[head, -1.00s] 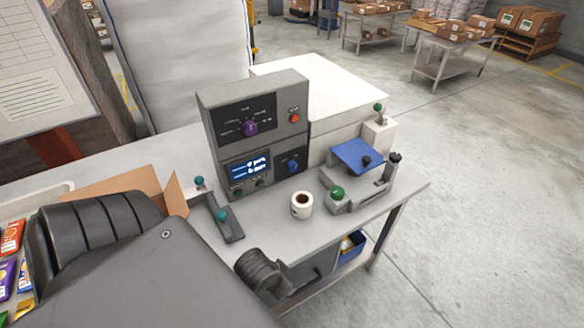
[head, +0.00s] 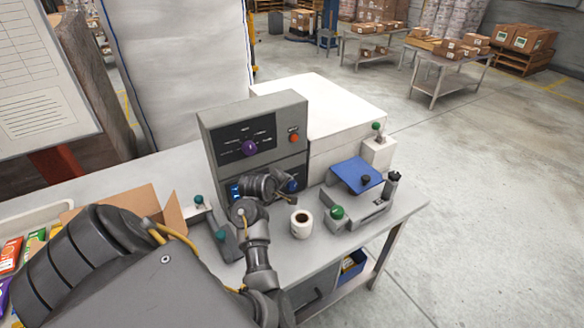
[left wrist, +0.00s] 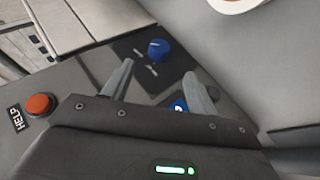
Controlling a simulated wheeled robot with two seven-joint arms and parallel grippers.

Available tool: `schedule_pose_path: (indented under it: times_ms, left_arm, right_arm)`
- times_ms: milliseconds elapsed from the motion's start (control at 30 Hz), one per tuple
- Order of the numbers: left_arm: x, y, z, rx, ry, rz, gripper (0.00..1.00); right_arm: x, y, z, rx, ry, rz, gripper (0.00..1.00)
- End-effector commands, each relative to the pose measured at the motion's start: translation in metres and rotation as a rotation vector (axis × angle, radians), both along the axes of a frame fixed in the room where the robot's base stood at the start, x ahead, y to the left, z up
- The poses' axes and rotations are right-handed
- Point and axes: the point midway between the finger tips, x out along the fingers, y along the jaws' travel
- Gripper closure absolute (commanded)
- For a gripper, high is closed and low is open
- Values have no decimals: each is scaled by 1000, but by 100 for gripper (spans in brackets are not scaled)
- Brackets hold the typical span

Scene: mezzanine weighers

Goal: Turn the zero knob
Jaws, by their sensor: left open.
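A grey control box (head: 206,130) stands on the bench with a purple knob (head: 249,148) on its upper panel. A blue knob (head: 293,185) sits on its lower right panel, partly behind my left gripper (head: 291,199). The labels are too small to tell which is the zero knob. In the left wrist view the blue knob (left wrist: 157,50) stands just beyond and between my open fingertips (left wrist: 158,71), seemingly untouched. The lit display is mostly hidden by my wrist in the head view. My right gripper is not in view.
A white mug of dark drink (head: 301,229) stands close to my left gripper. A red button (head: 294,138), labelled HELP in the left wrist view (left wrist: 40,105), is on the box. A device with a blue plate (head: 355,172) and green knob stands right. An open cardboard box (head: 130,201) is left.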

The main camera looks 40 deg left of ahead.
Motion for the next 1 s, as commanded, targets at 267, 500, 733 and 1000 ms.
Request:
schedule_pose_path:
  times_ms: [267, 500, 733, 1000]
  left_arm:
    - [10, 4, -8, -4, -2, 1, 42]
    - [40, 14, -36, -2, 2, 1, 42]
    - [64, 21, -59, -4, -1, 2, 42]
    - [76, 25, -71, -1, -2, 2, 42]
  right_arm:
    - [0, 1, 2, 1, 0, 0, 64]
    - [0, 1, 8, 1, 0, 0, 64]
    - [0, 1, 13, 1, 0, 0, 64]
    - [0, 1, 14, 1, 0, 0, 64]
